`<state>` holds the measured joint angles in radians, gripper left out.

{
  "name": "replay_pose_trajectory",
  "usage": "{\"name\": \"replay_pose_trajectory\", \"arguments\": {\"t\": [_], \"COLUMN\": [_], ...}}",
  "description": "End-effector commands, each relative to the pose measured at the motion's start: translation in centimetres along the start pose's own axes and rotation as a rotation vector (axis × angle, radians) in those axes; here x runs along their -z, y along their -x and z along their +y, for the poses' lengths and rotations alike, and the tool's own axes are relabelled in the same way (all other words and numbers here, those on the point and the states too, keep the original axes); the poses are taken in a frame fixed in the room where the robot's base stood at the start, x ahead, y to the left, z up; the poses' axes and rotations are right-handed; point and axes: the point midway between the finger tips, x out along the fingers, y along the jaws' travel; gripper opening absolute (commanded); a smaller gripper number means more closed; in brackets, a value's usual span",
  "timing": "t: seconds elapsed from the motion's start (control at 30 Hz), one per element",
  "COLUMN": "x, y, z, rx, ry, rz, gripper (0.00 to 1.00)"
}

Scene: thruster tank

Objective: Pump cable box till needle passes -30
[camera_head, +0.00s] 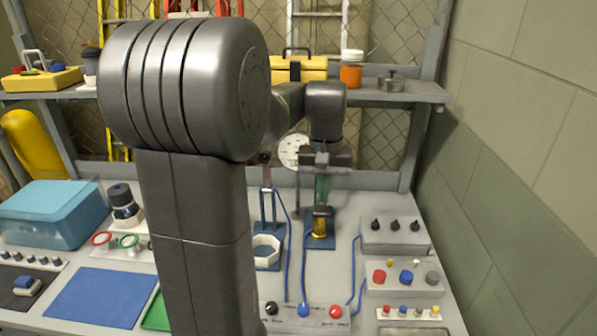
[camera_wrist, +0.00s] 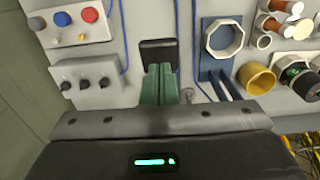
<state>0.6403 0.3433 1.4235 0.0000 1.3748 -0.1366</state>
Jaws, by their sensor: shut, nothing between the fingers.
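A small hand pump (camera_head: 320,228) with a brass body and black top stands on a blue base on the bench. Its black top (camera_wrist: 158,50) shows in the wrist view just beyond my fingertips. My gripper (camera_head: 322,200) has green fingers that are shut and empty, pointing down right over the pump's top; I cannot tell whether they touch it. The shut fingers also show in the wrist view (camera_wrist: 160,70). A round white gauge (camera_head: 292,150) stands behind, partly covered by my arm; its needle is not readable. I cannot tell which box is the cable box.
Right of the pump are a grey box with black knobs (camera_head: 396,235) and a panel with coloured buttons (camera_head: 404,278). Blue hoses (camera_head: 287,240) run along the bench. A white octagonal ring (camera_head: 266,250) stands left. A shelf (camera_head: 420,92) spans the back.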

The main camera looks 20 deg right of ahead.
Motion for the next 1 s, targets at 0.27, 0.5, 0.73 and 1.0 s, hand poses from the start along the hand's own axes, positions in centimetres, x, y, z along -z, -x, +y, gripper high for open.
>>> {"name": "replay_pose_trajectory", "arguments": {"t": [0.27, 0.5, 0.73, 1.0], "x": [0.0, 0.0, 0.0, 0.0], "y": [-1.5, -4.2, -6.8, -9.8], "z": [0.0, 0.0, 0.0, 0.0], "rx": [0.000, 0.000, 0.000, 0.001], "ry": [0.000, 0.000, 0.000, 0.000], "rz": [-0.002, -0.001, -0.002, -0.002], "gripper": [0.00, 0.00, 0.00, 0.00]}}
